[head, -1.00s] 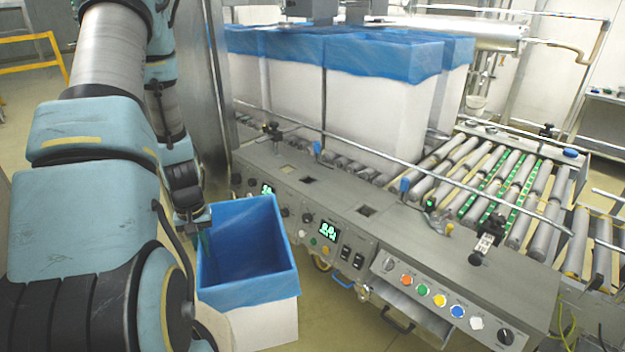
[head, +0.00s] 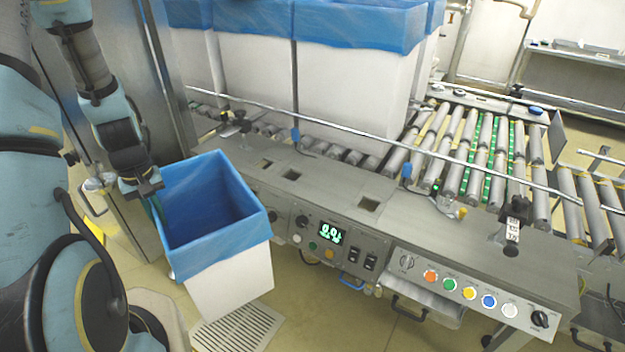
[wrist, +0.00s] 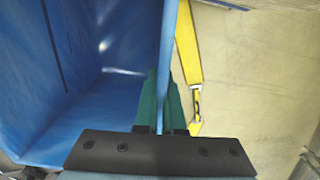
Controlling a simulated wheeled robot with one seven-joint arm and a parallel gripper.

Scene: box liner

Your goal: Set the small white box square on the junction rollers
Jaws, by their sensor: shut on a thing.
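The small white box (head: 232,284) with a blue liner (head: 208,202) hangs at the left of the machine front in the head view, tilted a little, above a floor grate. My gripper (head: 152,204) is at its left wall. In the wrist view the green fingers of my gripper (wrist: 161,105) are shut on the lined wall, one finger on each side, with the blue liner interior (wrist: 95,100) to the left. The junction rollers (head: 470,155), with green strips between some of them, lie at the right behind the control panel and are empty.
Large white lined boxes (head: 355,90) stand on the conveyor behind. A thin guide rail (head: 350,137) runs along the rollers. The control panel (head: 335,235) lies between the small box and the rollers. A small black post (head: 513,222) stands on its right part.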

